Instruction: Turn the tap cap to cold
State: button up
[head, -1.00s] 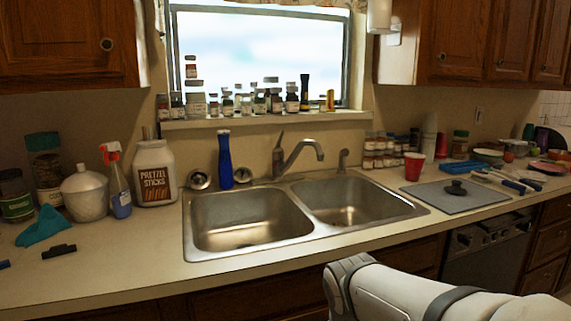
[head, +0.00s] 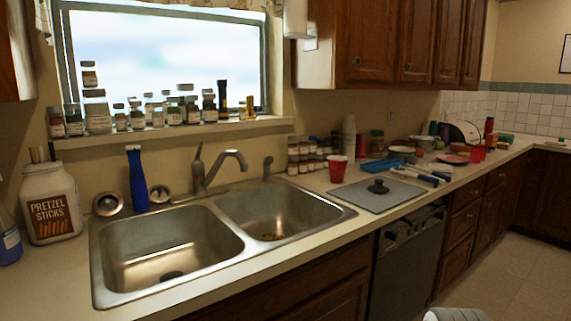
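The tap (head: 214,172) stands behind the double sink, with its curved spout pointing right over the right basin. Its cap, a lever handle (head: 198,152), rises upright on top of the tap body at the spout's left. Which setting it is on cannot be told at this size. The steel sink (head: 228,223) has two empty basins. My gripper is out of view; only a small pale piece of what looks like my arm shows at the bottom edge, right of the middle.
A blue bottle (head: 137,180) stands left of the tap, and a side sprayer (head: 267,167) stands right of it. A pretzel jar (head: 50,203) is at the left. A grey board (head: 377,194) and red cup (head: 337,168) lie to the right. The counter's front strip is clear.

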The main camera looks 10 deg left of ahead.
aim_at(197, 167)
jog(key=z, duration=0.65)
jog(key=k, duration=0.75)
jog(key=u, duration=1.45)
jog(key=i, duration=1)
jog(key=u, duration=0.05)
